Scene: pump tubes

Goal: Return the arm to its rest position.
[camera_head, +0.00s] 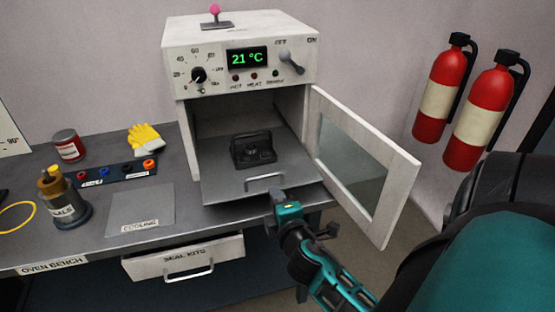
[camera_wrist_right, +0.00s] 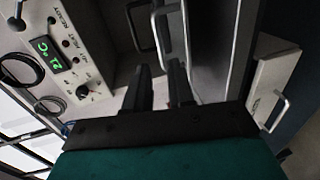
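My right gripper (camera_head: 277,196) is in front of the open oven, close to the handle (camera_head: 264,183) of its pulled-out shelf. In the right wrist view, its two dark fingers (camera_wrist_right: 160,85) stand apart with an empty gap between them. The shelf handle (camera_wrist_right: 183,28) lies just beyond the fingertips there, and I see no grip on it. My teal right arm comes in from the lower right of the head view. My left gripper is not in view.
The oven (camera_head: 240,52) reads 21 °C; its door (camera_head: 362,165) hangs open to the right of my gripper. A black part (camera_head: 253,152) sits on the shelf. The seal-kit drawer (camera_head: 185,256) stands out below the bench. Fire extinguishers (camera_head: 478,120) hang at right.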

